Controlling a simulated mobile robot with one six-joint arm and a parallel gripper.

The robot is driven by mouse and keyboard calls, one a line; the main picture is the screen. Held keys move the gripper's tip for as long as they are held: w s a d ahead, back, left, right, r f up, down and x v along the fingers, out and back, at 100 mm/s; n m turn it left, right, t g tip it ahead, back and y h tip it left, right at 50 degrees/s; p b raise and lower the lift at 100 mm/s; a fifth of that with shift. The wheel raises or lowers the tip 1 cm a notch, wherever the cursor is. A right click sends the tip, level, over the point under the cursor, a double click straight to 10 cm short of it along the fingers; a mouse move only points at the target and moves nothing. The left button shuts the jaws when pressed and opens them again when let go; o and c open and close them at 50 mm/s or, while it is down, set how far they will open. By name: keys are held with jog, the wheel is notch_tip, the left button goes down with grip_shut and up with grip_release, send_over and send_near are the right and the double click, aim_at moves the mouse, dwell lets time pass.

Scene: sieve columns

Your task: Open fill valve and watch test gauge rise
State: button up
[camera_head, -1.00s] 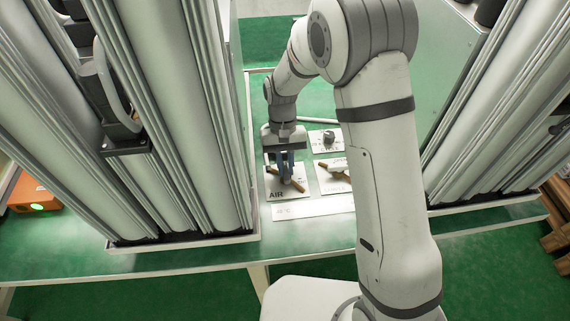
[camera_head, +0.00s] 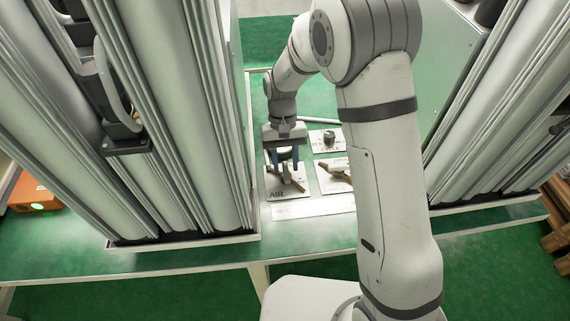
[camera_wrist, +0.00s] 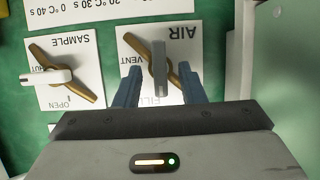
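The AIR valve plate (camera_head: 275,194) lies on the green bench. In the wrist view, its brown bar handle (camera_wrist: 136,46) lies diagonally with a grey stem (camera_wrist: 160,68) over it. The plate carries VENT and FILL markings, partly covered by my fingers. My gripper (camera_wrist: 160,88) is open, its blue fingers apart on either side of the grey stem, seemingly clear of it. In the head view my gripper (camera_head: 285,158) is just above this valve. No gauge dial can be read in either view.
The SAMPLE valve plate (camera_wrist: 65,92), with a brown handle (camera_wrist: 80,85), is beside the AIR plate. A plate with a dark round knob (camera_head: 329,138) is behind. A white label strip (camera_head: 310,207) lies in front. Tall grey columns (camera_head: 170,120) flank the bench closely.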

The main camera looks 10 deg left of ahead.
jog(key=v, duration=0.6)
jog(key=shift+r, duration=0.35)
jog(key=shift+f, duration=0.1)
jog(key=x, duration=0.7)
jog(key=shift+f, duration=0.25)
jog(key=shift+m, duration=0.3)
